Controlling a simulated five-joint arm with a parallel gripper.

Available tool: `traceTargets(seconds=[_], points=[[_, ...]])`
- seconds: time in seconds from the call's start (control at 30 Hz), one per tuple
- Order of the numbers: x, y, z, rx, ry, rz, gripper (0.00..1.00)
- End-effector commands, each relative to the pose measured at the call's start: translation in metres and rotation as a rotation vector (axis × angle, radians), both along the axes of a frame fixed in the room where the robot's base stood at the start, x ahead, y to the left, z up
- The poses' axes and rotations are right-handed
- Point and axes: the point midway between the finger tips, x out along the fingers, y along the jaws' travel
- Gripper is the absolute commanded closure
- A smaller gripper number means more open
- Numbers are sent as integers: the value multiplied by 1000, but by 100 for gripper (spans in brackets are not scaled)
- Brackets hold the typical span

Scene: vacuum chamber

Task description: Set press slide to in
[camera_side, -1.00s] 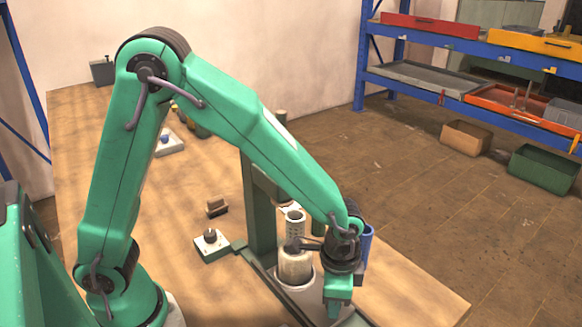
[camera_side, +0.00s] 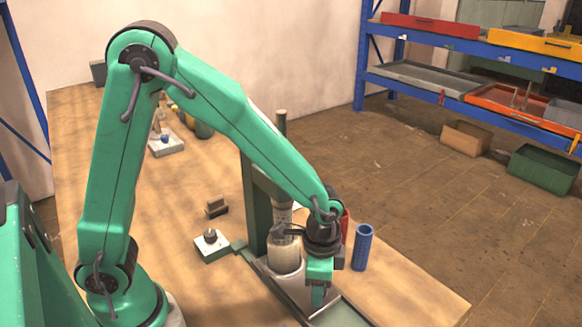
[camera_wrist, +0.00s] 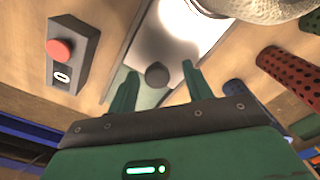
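The press slide (camera_wrist: 165,45) is a pale metal plate in the wrist view, with a dark round knob (camera_wrist: 157,75) at its near end. In the side view the slide (camera_side: 302,296) lies on the press base, with a pale cylindrical vessel (camera_side: 283,258) on it close to the green press column (camera_side: 256,215). My gripper (camera_side: 318,297) is low at the slide's front end. In the wrist view my gripper (camera_wrist: 159,72) is open, its fingers apart on either side of the knob. The side view hides the knob, and my wrist partly covers the vessel.
A blue perforated tube (camera_side: 362,247) and a red tube (camera_side: 345,226) stand right of my gripper. A box with a red button (camera_wrist: 61,49) is left in the wrist view. A small block with a knob (camera_side: 212,245) lies left of the press. The table's right front is clear.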

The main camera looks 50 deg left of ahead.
Motion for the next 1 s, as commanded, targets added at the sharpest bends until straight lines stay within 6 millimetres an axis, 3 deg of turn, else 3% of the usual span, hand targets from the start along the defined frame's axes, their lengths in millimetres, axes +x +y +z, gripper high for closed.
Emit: traceTargets(seconds=[0.47, 1.0], points=[[0, -2, 10, -1, -3, -3, 50], [0, -1, 71, -1, -2, -1, 50]])
